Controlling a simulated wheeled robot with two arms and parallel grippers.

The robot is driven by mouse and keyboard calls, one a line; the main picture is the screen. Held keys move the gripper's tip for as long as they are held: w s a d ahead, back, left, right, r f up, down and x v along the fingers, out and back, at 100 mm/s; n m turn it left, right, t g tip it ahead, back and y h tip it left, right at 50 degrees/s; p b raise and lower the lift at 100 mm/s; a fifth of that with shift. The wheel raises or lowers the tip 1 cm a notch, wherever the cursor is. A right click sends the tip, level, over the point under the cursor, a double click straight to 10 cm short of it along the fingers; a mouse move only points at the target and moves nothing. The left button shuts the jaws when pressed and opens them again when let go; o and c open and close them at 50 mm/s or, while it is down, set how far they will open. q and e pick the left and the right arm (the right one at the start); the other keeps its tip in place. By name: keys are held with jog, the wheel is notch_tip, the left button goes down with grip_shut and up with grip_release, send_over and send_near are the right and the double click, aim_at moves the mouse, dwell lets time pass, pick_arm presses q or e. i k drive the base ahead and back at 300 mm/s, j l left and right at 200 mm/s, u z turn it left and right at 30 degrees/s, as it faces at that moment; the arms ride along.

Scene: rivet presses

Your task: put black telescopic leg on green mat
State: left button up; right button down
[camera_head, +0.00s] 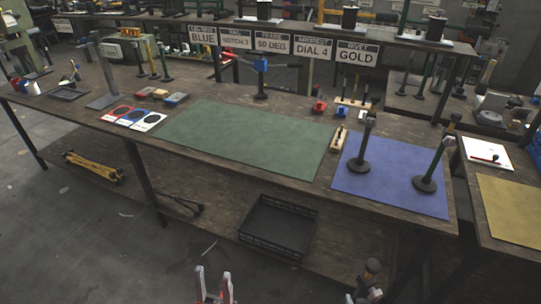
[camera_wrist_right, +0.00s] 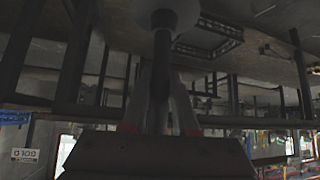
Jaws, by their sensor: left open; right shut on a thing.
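The green mat (camera_head: 245,138) lies flat on the long table, with nothing standing on it. My left gripper (camera_head: 213,285) is open and empty at the bottom of the head view, in front of the table. My right gripper (camera_head: 370,292) is low and right of it, also clear of the table. It is shut on a dark leg (camera_head: 373,266). In the right wrist view the leg's rod (camera_wrist_right: 161,75) runs between the fingers (camera_wrist_right: 160,118) to a round foot (camera_wrist_right: 168,14). Its colour is dark, apparently black. The gripper hides part of it.
A blue mat (camera_head: 385,188) right of the green mat bears two upright legs, one dark (camera_head: 361,145) and one greenish (camera_head: 434,165). A wooden block (camera_head: 339,139) stands between the mats. A black crate (camera_head: 279,226) sits on the lower shelf.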

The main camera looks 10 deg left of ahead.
aim_at(246, 130)
jog(key=i+j+z, duration=0.1)
jog(key=j, duration=0.5)
jog(key=i+j+z, duration=0.15)
jog(key=j, duration=0.5)
jog(key=i+j+z, duration=0.1)
jog(key=j, duration=0.5)
jog(key=i+j+z, duration=0.1)
jog(key=j, duration=0.55)
